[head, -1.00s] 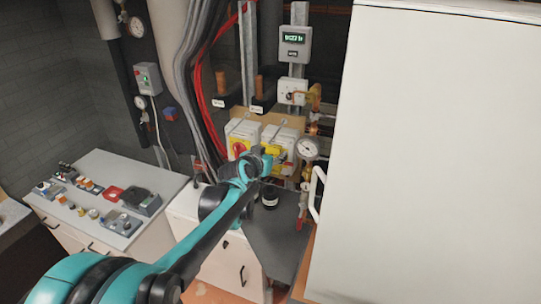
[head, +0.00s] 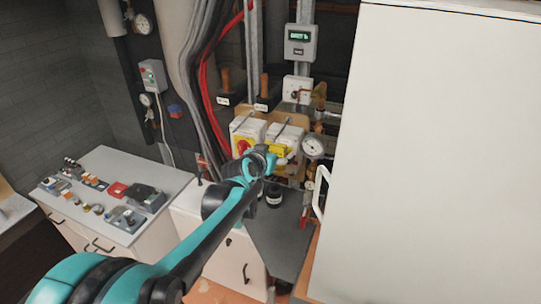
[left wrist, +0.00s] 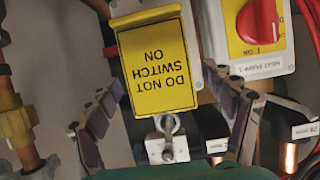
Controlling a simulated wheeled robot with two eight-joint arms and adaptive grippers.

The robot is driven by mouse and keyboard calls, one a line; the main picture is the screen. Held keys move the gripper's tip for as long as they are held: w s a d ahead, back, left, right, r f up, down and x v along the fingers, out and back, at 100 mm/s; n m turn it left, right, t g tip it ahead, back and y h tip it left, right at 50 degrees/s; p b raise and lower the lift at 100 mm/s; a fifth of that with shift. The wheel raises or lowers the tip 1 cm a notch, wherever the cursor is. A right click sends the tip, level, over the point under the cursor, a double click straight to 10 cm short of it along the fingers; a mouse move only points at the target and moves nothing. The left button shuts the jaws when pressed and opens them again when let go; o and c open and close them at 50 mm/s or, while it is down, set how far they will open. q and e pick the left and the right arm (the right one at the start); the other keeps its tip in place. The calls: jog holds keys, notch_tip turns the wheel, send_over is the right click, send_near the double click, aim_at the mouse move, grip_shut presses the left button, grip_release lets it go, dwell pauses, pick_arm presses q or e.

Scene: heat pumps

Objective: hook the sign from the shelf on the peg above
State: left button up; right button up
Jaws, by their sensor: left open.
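The yellow sign (left wrist: 157,75) reads "DO NOT SWITCH ON" upside down in the left wrist view. Its far end has a folded yellow lip. A metal peg (left wrist: 168,127) on a small white block shows just below the sign in that picture; I cannot tell whether they touch. My left gripper (left wrist: 165,118) is open, with one finger on each side of the peg and the sign's near end. In the head view my left gripper (head: 264,158) is in front of the switch boxes and partly hides the yellow sign (head: 278,149). My right gripper is not in view.
A switch box with a red knob (left wrist: 262,22) is close beside the sign. A pressure gauge (head: 313,146) and pipes stand to the right. A large white cabinet (head: 430,150) fills the right side. A control desk (head: 115,165) stands at left.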

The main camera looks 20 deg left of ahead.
pick_arm(q)
jog(key=v, duration=1.1)
jog(key=shift+s+r, duration=0.15)
jog(key=shift+s, duration=0.2)
